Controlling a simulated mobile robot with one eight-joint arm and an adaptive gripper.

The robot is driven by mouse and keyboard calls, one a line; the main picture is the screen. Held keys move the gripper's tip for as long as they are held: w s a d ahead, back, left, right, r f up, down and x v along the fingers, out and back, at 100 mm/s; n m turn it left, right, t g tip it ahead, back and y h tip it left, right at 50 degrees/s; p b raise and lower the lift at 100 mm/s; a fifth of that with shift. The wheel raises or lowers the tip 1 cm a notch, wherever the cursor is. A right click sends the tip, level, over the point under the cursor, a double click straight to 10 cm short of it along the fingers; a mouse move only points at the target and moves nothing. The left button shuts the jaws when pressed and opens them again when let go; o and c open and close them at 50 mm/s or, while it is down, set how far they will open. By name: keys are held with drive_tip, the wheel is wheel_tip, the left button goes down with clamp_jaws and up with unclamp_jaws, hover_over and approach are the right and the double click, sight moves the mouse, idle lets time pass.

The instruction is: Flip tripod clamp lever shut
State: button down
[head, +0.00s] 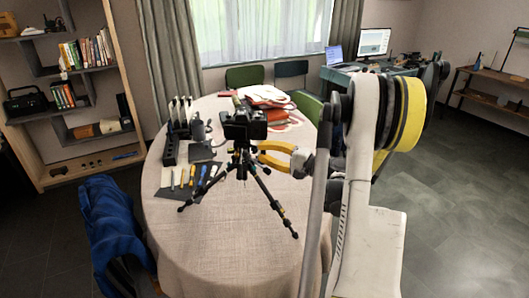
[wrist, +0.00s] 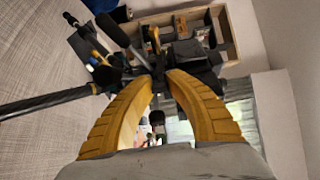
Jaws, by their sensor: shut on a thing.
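The black tripod (head: 267,195) stands upright on the round table with its legs spread and a black camera (head: 244,124) on top. My gripper (head: 258,154) comes in from the right, its yellow fingers at the tripod's upper part just below the camera. In the wrist view the fingertips (wrist: 161,78) close in on a dark part of the tripod, and a tripod leg (wrist: 45,102) reaches left. The clamp lever is too small and too covered by the fingers to tell its position.
The round table (head: 215,255) has a light cloth. Left of the tripod lie a dark mat with tools (head: 187,177) and a black rack (head: 171,148). Red and white papers (head: 268,97) lie behind. The table's front is clear.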

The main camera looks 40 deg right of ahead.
drive_tip(key=shift+a+m+h, duration=0.15)
drive_tip(key=shift+m+h, duration=0.15)
drive_tip(key=shift+h, duration=0.1)
drive_tip(key=c, duration=1.3)
unclamp_jaws()
drive_tip(key=shift+y, duration=0.3)
